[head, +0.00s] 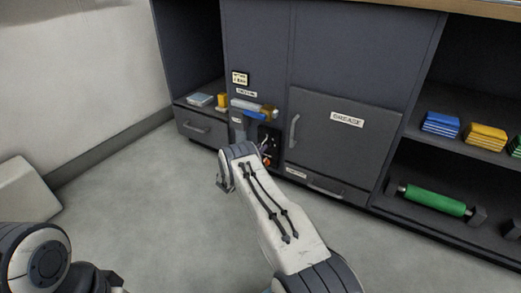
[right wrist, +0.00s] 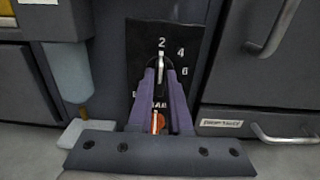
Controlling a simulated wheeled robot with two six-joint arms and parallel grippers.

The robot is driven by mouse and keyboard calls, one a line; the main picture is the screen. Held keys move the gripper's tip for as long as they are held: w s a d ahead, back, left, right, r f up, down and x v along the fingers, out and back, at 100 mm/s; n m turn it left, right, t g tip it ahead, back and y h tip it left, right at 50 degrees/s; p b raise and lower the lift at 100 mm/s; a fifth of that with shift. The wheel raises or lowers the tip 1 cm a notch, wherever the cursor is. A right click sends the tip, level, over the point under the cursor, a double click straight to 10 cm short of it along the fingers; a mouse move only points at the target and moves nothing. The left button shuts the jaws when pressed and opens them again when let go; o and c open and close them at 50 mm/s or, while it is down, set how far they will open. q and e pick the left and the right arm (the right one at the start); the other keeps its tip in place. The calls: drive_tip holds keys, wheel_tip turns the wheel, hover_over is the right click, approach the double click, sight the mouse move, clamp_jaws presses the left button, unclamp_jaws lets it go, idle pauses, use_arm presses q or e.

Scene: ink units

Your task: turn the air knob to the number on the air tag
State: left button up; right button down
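The air knob (right wrist: 161,68) is a pale upright bar on a black dial plate (right wrist: 138,38). It points up at the 2; a 4 and a 6 stand to its right. My right gripper (right wrist: 160,74) has its two purple fingers on either side of the knob; whether they touch it is unclear. An AIR label shows between the fingers, above an orange part (right wrist: 158,121). In the head view the dial plate (head: 265,136) is partly hidden by my right arm. A small cream tag (head: 240,78) is above; its writing is too small to read. My left gripper is not clearly in view.
A bottle (right wrist: 66,70) hangs left of the dial plate. A cabinet door with a handle (head: 293,131) is close on its right. A yellow item (head: 222,101) stands on the left shelf. A green roller (head: 435,200) lies at the right. The floor in front is clear.

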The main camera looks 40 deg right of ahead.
idle(0.4)
drive_tip(key=shift+s+f+m+p, duration=0.1)
drive_tip(key=shift+m+p, duration=0.6)
drive_tip(key=shift+m, duration=3.6)
drive_tip(key=c, duration=0.8)
unclamp_jaws()
drive_tip(key=shift+c, duration=0.2)
